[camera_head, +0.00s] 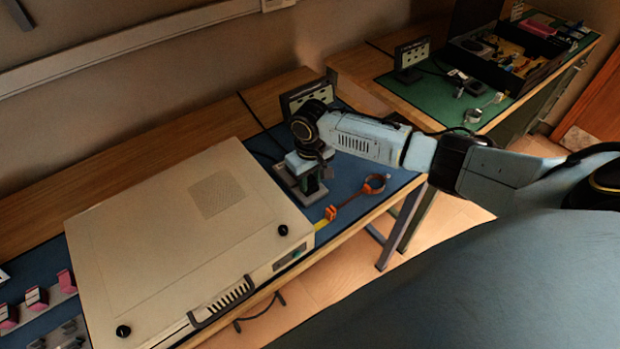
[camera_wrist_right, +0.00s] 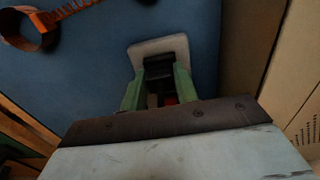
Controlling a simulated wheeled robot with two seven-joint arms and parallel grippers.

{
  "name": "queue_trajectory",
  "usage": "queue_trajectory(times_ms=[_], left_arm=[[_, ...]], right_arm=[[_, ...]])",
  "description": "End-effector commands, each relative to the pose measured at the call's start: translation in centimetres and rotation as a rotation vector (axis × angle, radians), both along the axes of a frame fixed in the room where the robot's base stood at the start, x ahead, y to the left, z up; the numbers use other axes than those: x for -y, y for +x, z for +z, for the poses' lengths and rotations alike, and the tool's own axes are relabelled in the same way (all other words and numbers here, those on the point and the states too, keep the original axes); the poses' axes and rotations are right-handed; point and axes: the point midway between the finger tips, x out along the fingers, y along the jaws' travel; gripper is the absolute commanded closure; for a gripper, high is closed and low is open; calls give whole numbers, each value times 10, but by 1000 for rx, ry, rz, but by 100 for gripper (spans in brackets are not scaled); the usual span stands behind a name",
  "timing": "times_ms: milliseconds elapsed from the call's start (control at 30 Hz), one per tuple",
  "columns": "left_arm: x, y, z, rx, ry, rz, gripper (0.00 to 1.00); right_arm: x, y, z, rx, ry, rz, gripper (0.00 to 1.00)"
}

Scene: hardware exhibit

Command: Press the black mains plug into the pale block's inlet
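My right gripper (camera_head: 312,188) points down at the bench just right of the large beige case. In the right wrist view its green fingers (camera_wrist_right: 158,88) stand on either side of a dark piece, which looks like the black mains plug (camera_wrist_right: 158,70). The pale block (camera_wrist_right: 138,52) lies directly beyond the fingertips on the blue mat, and its rim shows around the plug end. In the head view the block (camera_head: 291,188) is partly covered by the gripper. The inlet is hidden, and I cannot tell how deep the plug sits. My left gripper is not in view.
The beige case (camera_head: 150,235) stands close left of the gripper. An orange-brown ring tool (camera_head: 374,184) and an orange clip (camera_head: 331,213) lie on the blue mat (camera_head: 352,170) near the front edge. A socket strip (camera_head: 305,97) stands behind. A second bench has a green mat (camera_head: 440,95).

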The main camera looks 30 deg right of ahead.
Motion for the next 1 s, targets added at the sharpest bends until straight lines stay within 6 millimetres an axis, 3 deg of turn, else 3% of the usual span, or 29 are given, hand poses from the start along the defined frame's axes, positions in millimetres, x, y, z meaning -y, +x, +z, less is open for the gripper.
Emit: queue_trajectory(times_ms=[33, 133, 800, 833, 867, 1000], left_arm=[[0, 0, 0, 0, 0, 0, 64], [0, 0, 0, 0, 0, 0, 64], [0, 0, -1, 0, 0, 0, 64], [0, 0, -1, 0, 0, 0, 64], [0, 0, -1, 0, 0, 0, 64], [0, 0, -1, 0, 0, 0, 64]], right_arm=[[-2, -2, -3, -3, 3, 1, 60], [-3, -2, -3, -4, 6, 3, 48], [-8, -5, -6, -10, 13, 9, 48], [-8, -5, -6, -10, 13, 9, 58], [-8, -5, -6, -10, 13, 9, 54], [-8, -5, -6, -10, 12, 9, 55]])
